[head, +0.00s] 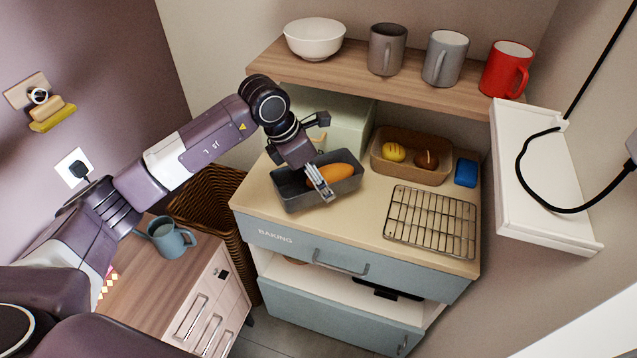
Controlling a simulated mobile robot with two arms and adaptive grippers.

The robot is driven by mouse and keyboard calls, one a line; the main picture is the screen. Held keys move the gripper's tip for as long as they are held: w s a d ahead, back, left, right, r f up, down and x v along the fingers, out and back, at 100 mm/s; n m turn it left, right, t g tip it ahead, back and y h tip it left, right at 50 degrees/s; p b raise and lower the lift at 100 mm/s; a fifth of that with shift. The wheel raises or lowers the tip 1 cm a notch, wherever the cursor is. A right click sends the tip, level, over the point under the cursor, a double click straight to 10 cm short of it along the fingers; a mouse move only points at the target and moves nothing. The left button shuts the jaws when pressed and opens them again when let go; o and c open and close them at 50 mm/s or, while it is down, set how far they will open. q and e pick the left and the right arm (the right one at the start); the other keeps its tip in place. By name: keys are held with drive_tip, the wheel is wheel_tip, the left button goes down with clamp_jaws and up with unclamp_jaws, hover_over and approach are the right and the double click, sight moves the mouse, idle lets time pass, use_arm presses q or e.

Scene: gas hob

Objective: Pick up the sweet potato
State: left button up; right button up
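The orange, elongated sweet potato (340,174) lies in a dark grey loaf pan (292,202) on the left part of the cabinet top. My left gripper (324,189) reaches down over the pan, with its fingers at the sweet potato's left side and partly in front of it. The fingers overlap in this view, so I cannot tell whether they are open or shut, or whether they touch the sweet potato. My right gripper is not in view.
A tan tray (409,174) with a yellow and a brown item, a blue block (466,173) and a wire rack (431,221) are to the right. A shelf (400,88) with a bowl and mugs hangs above. A pale box (345,130) stands behind the pan.

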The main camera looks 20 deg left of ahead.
use_arm(q)
drive_tip(key=shift+d+f+p, duration=0.1)
drive_tip(key=shift+f+p, duration=0.6)
drive_tip(key=shift+f, duration=0.65)
drive_tip(key=shift+w+f, duration=0.1)
drive_tip(key=shift+f, duration=0.2)
drive_tip(key=shift+f, duration=0.1)
drive_tip(key=o, duration=1.5)
drive_tip(key=shift+c, duration=0.2)
